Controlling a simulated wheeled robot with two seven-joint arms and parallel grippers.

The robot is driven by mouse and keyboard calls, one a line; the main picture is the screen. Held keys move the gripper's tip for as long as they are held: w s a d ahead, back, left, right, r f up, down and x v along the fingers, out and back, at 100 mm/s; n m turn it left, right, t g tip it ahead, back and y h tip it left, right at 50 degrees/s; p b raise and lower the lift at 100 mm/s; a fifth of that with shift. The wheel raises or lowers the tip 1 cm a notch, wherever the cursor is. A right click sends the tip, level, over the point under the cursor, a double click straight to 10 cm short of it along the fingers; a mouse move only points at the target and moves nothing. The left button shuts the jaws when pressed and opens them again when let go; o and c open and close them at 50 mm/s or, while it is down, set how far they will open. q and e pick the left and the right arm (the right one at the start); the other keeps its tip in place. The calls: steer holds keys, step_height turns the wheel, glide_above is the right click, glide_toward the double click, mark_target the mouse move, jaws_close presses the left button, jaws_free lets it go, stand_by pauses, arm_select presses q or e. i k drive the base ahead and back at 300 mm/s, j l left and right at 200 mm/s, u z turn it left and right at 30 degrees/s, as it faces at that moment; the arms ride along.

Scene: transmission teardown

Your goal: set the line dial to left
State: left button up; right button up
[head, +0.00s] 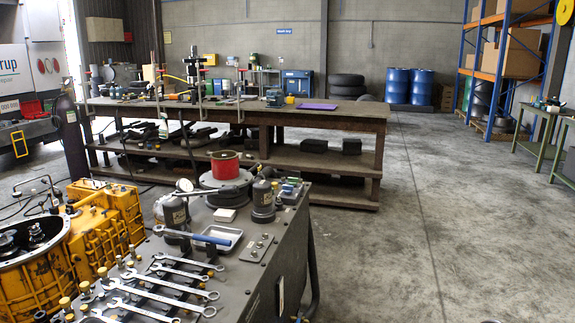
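I cannot make out for certain which thing is the line dial, or how it is set. A small grey plate (257,248) with several small knobs or studs lies on top of the dark test bench (246,278) at the lower middle. A round white-faced gauge (185,185) stands at the back left of this bench. Neither of my grippers is in view.
Several wrenches (163,287) lie at the bench's front left, near a metal tray (217,238) and a red cylinder (225,164). A yellow transmission housing (105,225) stands left. A long workbench (330,112) stands behind. The floor (450,220) right is mostly clear.

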mark_target(288, 189)
steer(key=i+l+z, duration=0.1)
steer(key=z, duration=0.75)
steer(key=i, duration=1.85)
steer(key=i+u, duration=0.1)
steer(key=u, duration=0.2)
